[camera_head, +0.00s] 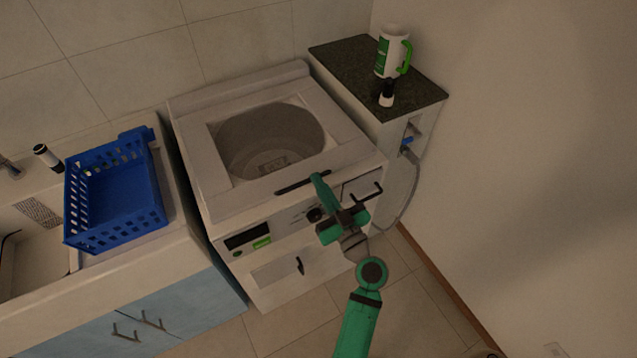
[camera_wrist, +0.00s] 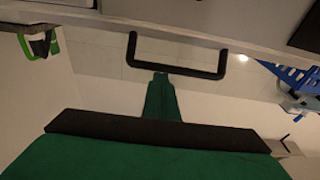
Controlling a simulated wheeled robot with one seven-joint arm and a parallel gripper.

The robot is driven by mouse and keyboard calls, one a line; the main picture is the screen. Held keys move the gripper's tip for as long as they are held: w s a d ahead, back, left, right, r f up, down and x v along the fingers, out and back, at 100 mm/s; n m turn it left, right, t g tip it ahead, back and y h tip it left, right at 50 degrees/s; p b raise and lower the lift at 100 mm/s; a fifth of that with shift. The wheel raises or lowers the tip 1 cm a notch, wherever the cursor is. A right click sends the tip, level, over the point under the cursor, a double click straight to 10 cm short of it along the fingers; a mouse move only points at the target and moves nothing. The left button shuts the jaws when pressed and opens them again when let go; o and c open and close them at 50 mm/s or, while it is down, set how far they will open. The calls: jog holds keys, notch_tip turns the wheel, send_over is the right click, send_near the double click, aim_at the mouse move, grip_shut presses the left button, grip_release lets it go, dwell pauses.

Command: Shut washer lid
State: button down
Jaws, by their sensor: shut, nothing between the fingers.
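The white top-loading washer (camera_head: 205,190) stands in the middle of the head view. Its round grey drum (camera_head: 270,140) shows through a square white frame on top. I cannot tell whether the lid's frame lies fully flat. A dark bar handle (camera_head: 303,182) lies along the front top edge. My gripper (camera_head: 317,178) is shut and empty, its tip at the right end of that bar in the picture. In the wrist view, the gripper tip (camera_wrist: 161,78) appears just beside a black bar handle (camera_wrist: 178,68); contact is unclear.
A blue basket (camera_head: 115,195) stands on the left counter beside the sink. A dark-topped cabinet (camera_head: 345,58) with a white-and-green mug (camera_head: 391,52) and a small dispenser (camera_head: 387,93) stands right of the washer. Another black handle (camera_head: 367,195) sits right of my gripper.

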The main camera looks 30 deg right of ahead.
notch_tip(320, 180, down, 3)
jog(key=shift+s+r, duration=0.1)
jog(key=shift+r, duration=0.05)
notch_tip(320, 180, up, 6)
jog(key=s, duration=0.1)
jog(key=s+f, duration=0.4)
jog(key=s, duration=0.4)
jog(key=shift+s+a+f, duration=0.15)
jog(key=shift+f, duration=0.1)
jog(key=shift+f, duration=0.1)
jog(key=s+a+f+m+g+h, duration=0.2)
jog(key=s+a+f+m+g, duration=0.3)
jog(key=a+f, duration=0.95)
jog(key=s+a+r+n+y, duration=0.1)
jog(key=s+a+r, duration=0.3)
jog(key=s, duration=0.4)
jog(key=s+a+r+n+y, duration=0.1)
jog(key=s+a+r+n, duration=0.3)
jog(key=s+a, duration=0.3)
jog(key=shift+s+a+y, duration=0.3)
jog(key=shift+s, duration=0.9)
jog(key=shift+s, duration=0.1)
